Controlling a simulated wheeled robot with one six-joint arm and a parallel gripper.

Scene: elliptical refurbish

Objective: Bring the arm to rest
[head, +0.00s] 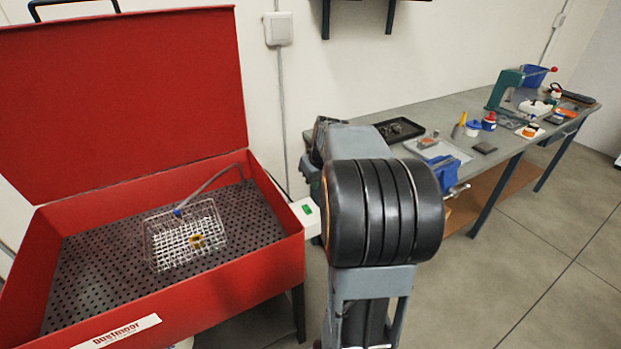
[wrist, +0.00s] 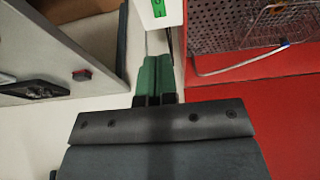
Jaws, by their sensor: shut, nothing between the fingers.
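My arm stands upright in the middle of the head view, between the red parts washer and the workbench. In the head view my gripper is mostly hidden behind my own arm. In the wrist view my gripper (wrist: 157,78) shows as two green fingers side by side, shut with nothing between them. The fingertips are close to a white box with a green switch (wrist: 158,8); I cannot tell whether they touch it.
The red washer (head: 255,272) stands open at left, with a wire basket (head: 160,262) holding a small yellowish part. The grey workbench (head: 345,130) at right carries a black tray (head: 388,130), a blue vise (head: 441,170) and a green press (head: 503,88). The floor at right is clear.

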